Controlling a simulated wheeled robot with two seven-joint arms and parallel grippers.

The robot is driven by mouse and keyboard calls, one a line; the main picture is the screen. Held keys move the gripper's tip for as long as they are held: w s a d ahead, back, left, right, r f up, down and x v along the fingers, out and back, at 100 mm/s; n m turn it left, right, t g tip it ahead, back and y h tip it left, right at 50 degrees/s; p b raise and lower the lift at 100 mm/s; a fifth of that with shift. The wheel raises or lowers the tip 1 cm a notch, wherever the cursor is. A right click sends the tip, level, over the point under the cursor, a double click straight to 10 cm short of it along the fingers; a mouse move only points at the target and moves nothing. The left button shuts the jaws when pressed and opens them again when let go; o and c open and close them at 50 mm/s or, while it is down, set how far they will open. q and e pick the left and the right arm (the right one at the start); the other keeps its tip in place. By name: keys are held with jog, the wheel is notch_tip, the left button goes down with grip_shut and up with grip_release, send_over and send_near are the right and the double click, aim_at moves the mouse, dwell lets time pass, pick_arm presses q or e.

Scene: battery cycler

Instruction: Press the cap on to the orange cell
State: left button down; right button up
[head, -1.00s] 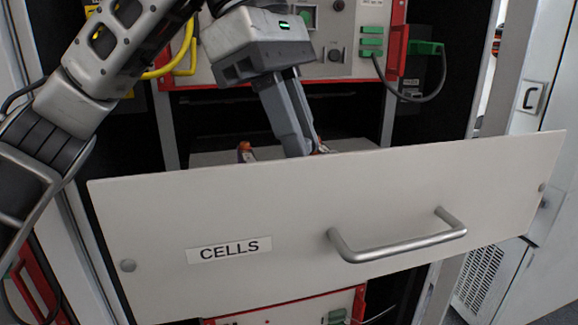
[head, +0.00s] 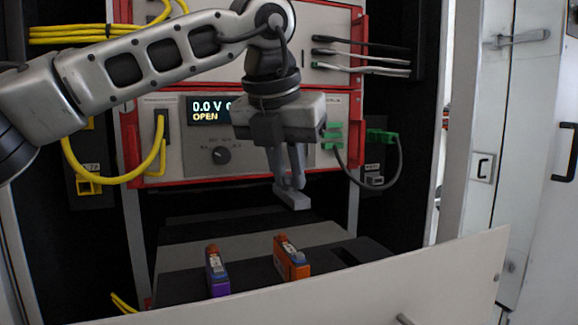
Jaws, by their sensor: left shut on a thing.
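My right gripper is not in view.
A purple cell (head: 217,272) stands left of the orange one in the drawer. The drawer front (head: 430,280) rises before them. Behind is a cycler panel (head: 180,140) reading 0.0 V and OPEN, with yellow cables (head: 140,180) and green plugs (head: 380,136).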

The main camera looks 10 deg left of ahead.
aim_at(287, 186)
pick_arm(q)
notch_tip(287, 186, down, 3)
jog(key=shift+f+b, duration=0.1)
jog(key=shift+b, duration=0.7)
jog(key=shift+f+b, duration=0.65)
jog(key=shift+f, duration=0.15)
jog(key=shift+f+b, duration=0.65)
jog(key=shift+f, duration=0.05)
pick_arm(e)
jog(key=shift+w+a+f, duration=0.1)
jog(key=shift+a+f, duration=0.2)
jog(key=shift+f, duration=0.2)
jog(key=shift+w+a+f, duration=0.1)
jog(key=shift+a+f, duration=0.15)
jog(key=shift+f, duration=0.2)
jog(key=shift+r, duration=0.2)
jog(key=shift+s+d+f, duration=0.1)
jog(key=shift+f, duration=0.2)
pick_arm(q)
jog(key=shift+f+b, duration=0.6)
jog(key=shift+b, duration=0.2)
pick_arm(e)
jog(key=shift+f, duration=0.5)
